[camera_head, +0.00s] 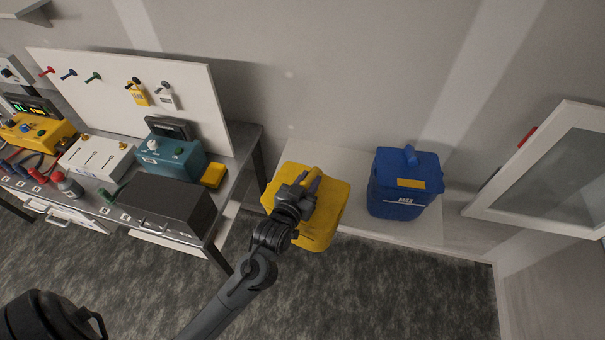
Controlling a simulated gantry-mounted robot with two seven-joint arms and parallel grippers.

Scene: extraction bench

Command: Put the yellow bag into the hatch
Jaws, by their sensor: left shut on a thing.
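The yellow bag (328,222) is in the middle of the head view, in front of a low white bench. My left gripper (309,184) is over its top and shut on its handle. The arm hides part of the bag's left side. I cannot tell whether the bag's underside touches the bench. A white-framed panel with a grey pane (556,172) stands at the right edge. It may be the hatch door; no hatch opening shows clearly. My right gripper is not in view.
A blue bag (402,190) stands on the white bench (419,232), right of the yellow bag. At left, a workbench holds a dark box (167,208), a teal device (173,158) and a pegboard (135,95) with tags. Grey floor (400,290) is open in front.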

